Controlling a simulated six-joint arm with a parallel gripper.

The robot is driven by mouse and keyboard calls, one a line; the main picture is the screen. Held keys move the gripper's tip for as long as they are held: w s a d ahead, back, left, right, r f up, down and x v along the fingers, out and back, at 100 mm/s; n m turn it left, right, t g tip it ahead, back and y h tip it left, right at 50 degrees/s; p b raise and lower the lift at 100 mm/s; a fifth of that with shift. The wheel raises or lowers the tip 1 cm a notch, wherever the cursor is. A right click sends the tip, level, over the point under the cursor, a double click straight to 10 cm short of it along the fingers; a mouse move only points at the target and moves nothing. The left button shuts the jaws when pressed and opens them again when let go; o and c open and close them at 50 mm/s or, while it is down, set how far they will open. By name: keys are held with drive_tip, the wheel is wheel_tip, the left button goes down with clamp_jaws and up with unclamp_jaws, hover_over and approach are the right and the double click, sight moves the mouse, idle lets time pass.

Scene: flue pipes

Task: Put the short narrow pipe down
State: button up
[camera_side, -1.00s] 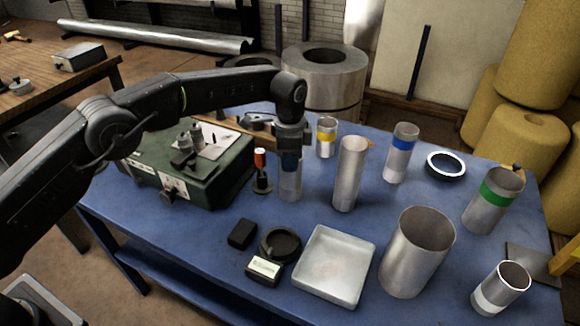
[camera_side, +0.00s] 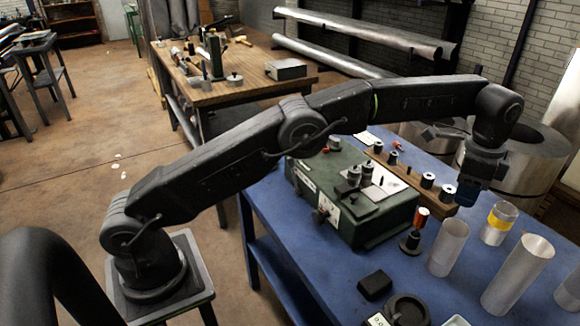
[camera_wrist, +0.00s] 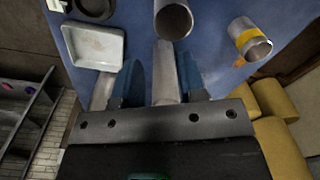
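The short narrow pipe (camera_side: 447,248) is plain grey and stands upright on the blue table, beside a small red-topped tool. My gripper (camera_side: 468,192) is above it and clear of its top in the side view. In the wrist view my gripper (camera_wrist: 160,85) has its two blue fingers spread.
A taller plain pipe (camera_side: 518,275) and a yellow-banded pipe (camera_side: 498,223) stand close by on the right. The red-topped tool (camera_side: 416,232) and green machine box (camera_side: 365,205) are on the left. A black block (camera_side: 375,284) and round black dish (camera_side: 406,310) lie in front.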

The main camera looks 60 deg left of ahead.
drive_tip(key=s+a+r+n+t, duration=0.1)
drive_tip(key=s+a+r+n, duration=0.1)
drive_tip(key=s+a+r, duration=0.3)
drive_tip(key=s+a+r+n+t, duration=0.1)
drive_tip(key=s+a+r+n, duration=0.1)
drive_tip(key=r, duration=0.4)
drive_tip(key=s+a+r+n+t, duration=0.1)
drive_tip(key=s+a+n, duration=0.2)
drive_tip(key=s, duration=0.6)
drive_tip(key=s+a+r+n+t, duration=0.1)
drive_tip(key=s+a, duration=0.4)
drive_tip(key=s, duration=0.5)
drive_tip(key=shift+s+a+n, duration=0.25)
drive_tip(key=shift+a+n, duration=0.15)
drive_tip(key=shift+n, duration=0.5)
drive_tip(key=shift+o, duration=0.5)
drive_tip(key=s+a+f+n+t, duration=0.1)
drive_tip(key=s+a+f+n, duration=0.1)
drive_tip(key=s+f, duration=0.4)
drive_tip(key=s+n, duration=0.1)
drive_tip(key=s, duration=0.2)
drive_tip(key=shift+s, duration=0.25)
drive_tip(key=o, duration=0.3)
drive_tip(key=shift+s+a+f, duration=0.1)
drive_tip(key=shift+s+f, duration=0.05)
drive_tip(key=shift+f, duration=0.1)
drive_tip(key=shift+o, duration=1.2)
